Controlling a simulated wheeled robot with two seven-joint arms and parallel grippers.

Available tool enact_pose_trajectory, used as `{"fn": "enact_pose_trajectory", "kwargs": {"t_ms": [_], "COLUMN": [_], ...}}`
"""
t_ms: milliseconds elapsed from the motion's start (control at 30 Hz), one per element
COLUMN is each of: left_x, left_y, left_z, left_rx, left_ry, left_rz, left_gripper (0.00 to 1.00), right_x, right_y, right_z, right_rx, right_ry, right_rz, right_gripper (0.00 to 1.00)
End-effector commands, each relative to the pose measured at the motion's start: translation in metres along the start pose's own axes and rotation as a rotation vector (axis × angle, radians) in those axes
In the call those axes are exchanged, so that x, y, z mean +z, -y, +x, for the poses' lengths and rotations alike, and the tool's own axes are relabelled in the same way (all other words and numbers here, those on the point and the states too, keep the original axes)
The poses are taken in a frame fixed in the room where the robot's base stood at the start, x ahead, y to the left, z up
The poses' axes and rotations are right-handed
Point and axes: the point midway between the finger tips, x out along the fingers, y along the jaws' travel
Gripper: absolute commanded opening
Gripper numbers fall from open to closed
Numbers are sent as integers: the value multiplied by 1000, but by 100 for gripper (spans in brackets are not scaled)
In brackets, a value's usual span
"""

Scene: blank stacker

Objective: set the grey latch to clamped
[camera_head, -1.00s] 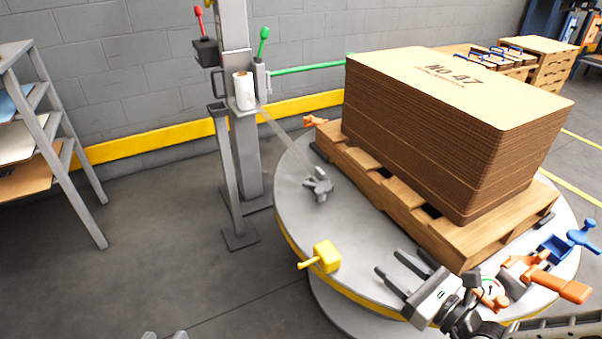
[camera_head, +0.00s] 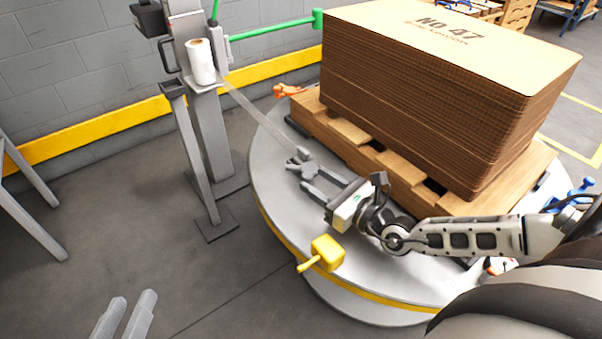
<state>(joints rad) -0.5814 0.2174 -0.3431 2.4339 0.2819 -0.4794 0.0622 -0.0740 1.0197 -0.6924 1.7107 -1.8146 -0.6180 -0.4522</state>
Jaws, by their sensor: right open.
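The grey latch (camera_head: 301,160) sits on the left part of the round turntable (camera_head: 262,170), and a strip of clear film runs to it from the upper left. My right gripper (camera_head: 313,178) is open, its two fingers pointing at the latch from the lower right. The fingertips are very close to the latch; I cannot tell whether they touch it. Nothing shows between the fingers. My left gripper (camera_head: 134,296) shows only its two finger ends at the bottom left, with a gap between them, far from the latch.
A pallet (camera_head: 400,170) with a tall cardboard stack (camera_head: 415,105) stands behind my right gripper. A yellow latch (camera_head: 326,252) is at the turntable's front edge, and an orange one (camera_head: 290,90) at the back. The post with the white film roll (camera_head: 201,62) stands left.

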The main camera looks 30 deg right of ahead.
Motion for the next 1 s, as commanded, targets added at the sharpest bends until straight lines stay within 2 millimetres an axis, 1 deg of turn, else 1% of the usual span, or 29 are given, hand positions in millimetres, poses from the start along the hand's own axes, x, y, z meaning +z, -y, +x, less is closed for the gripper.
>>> {"fn": "enact_pose_trajectory", "kwargs": {"t_ms": [33, 100, 200, 300, 467, 700, 733, 767, 800, 867, 900, 1000], "left_x": [1, 0, -1, 0, -1, -3, -3, -3, -3, -4, -4, -5], "left_y": [0, -1, -2, -2, -3, -3, -3, -3, -3, -3, -3, -4], "left_z": [1, 1, 1, 1, 1, 1, 1, 1, 1, 1, 1, 1], "left_rx": [4, 10, 16, 20, 22, 23, 23, 24, 24, 24, 24, 23], "left_ry": [-7, -13, -19, -21, -23, -28, -29, -29, -30, -31, -32, -32], "left_rz": [-7, -17, -29, -35, -40, -42, -42, -42, -42, -42, -43, -42], "left_gripper": [36, 36, 36, 36, 36, 36, 36, 36, 36, 36, 36, 36], "right_x": [0, 0, 0, 0, 0, 0, 0, 0, 0, 0, 0, 0], "right_y": [0, 0, 0, 0, 0, 0, 0, 0, 0, 0, 0, 0], "right_z": [12, 24, 39, 49, 55, 56, 56, 56, 56, 55, 55, 56], "right_rx": [-2, -2, -1, -1, 0, 0, 0, 0, 0, 0, 0, -3], "right_ry": [6, 5, 3, 2, 0, -1, -1, -1, -1, -1, -1, 0], "right_rz": [2, 3, 2, 0, 0, 0, 0, 0, 0, 0, 0, 1], "right_gripper": [44, 44, 44, 44, 44, 44, 39, 30, 19, 2, 0, 0]}}
